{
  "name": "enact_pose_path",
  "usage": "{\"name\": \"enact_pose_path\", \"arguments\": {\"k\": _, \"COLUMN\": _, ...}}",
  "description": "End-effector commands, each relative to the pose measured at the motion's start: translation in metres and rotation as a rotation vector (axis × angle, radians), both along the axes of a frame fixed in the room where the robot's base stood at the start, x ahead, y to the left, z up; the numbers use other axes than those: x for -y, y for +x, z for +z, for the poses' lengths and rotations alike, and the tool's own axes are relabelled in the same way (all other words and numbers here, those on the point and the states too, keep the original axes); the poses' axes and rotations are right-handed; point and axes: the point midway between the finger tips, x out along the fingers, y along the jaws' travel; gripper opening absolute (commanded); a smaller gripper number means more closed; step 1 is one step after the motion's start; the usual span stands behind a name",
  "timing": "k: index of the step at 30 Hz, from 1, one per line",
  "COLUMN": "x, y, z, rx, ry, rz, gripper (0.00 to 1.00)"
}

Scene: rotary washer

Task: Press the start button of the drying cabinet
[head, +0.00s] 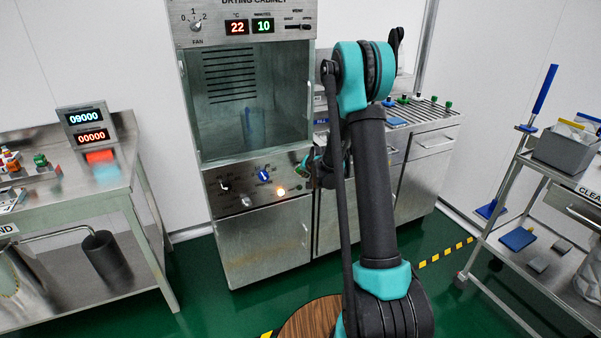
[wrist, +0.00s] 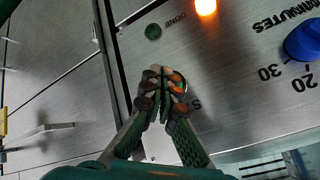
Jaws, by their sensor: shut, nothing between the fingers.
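The drying cabinet (head: 228,252) stands at centre left in the head view, with a lower control panel (head: 213,188). My gripper (head: 308,163) is at the panel's right end, partly hidden by my arm. In the wrist view my gripper (wrist: 160,72) is shut and empty, its fingertips over the panel (wrist: 230,95). Contact with the panel cannot be told. A dark green DONE lamp (wrist: 153,31) is just beyond the fingertips.
A lit orange lamp (head: 281,191) and a blue minutes knob (head: 264,175) are on the panel; the knob also shows in the wrist view (wrist: 303,40). The displays read 22 and 10. A steel table (head: 100,196) stands left, a cart (head: 535,210) right.

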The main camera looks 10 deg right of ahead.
Motion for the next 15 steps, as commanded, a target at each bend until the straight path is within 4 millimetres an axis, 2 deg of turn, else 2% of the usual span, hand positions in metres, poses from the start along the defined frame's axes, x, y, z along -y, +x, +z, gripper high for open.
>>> {"name": "enact_pose_path", "arguments": {"k": 10, "x": 0.0005, "y": -0.0015, "z": -0.0002, "rx": 0.0, "ry": 0.0, "rz": 0.0, "gripper": 0.0}}
{"name": "enact_pose_path", "arguments": {"k": 15, "x": 0.0034, "y": -0.0103, "z": -0.0003, "rx": 0.0, "ry": 0.0, "rz": 0.0, "gripper": 0.0}}
